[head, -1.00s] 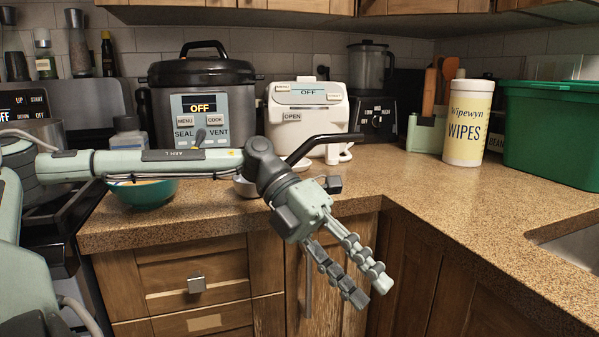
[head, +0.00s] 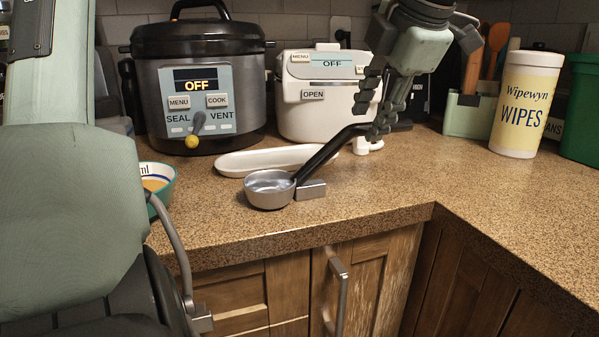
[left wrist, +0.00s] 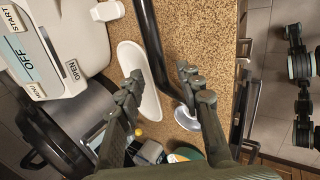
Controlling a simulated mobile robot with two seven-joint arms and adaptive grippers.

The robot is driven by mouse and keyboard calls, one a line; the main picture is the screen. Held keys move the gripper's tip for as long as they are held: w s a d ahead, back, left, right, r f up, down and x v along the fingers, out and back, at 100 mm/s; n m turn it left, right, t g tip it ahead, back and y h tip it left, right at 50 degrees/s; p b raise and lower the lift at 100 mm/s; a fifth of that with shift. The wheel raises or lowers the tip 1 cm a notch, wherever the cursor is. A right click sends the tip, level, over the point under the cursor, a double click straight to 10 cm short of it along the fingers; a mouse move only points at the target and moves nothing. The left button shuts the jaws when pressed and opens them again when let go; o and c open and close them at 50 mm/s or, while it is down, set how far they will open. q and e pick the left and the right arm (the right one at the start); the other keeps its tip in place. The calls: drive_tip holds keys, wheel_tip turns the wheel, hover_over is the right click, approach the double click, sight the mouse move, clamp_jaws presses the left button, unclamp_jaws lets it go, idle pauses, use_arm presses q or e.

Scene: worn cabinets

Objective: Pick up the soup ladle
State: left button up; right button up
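The soup ladle (head: 270,188) rests on the counter with its round metal bowl near the front edge. Its dark handle rises back and to the right in the head view. My left gripper (head: 370,122) points down over the upper part of the handle, fingers apart and holding nothing. In the left wrist view, the ladle handle (left wrist: 148,35) runs between the lines of the two open fingers (left wrist: 158,77), and the ladle's bowl shows partly behind the right finger. Whether a finger touches the handle I cannot tell.
A white oblong dish (head: 275,159) lies just behind the ladle, and a small metal block (head: 311,190) sits beside its bowl. A pressure cooker (head: 200,85) and a white appliance (head: 325,95) stand behind. The wipes canister (head: 522,105) is at right.

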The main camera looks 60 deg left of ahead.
use_arm(q)
drive_tip(key=shift+s+a+f, duration=0.1)
drive_tip(key=shift+a+f, duration=0.3)
drive_tip(key=shift+f, duration=0.1)
drive_tip(key=x, duration=0.6)
drive_tip(key=shift+a+f+p, duration=0.2)
drive_tip(key=shift+a+p, duration=0.05)
drive_tip(key=shift+p, duration=0.15)
clamp_jaws()
use_arm(e)
drive_tip(key=shift+a+f, duration=0.35)
drive_tip(key=shift+f, duration=0.5)
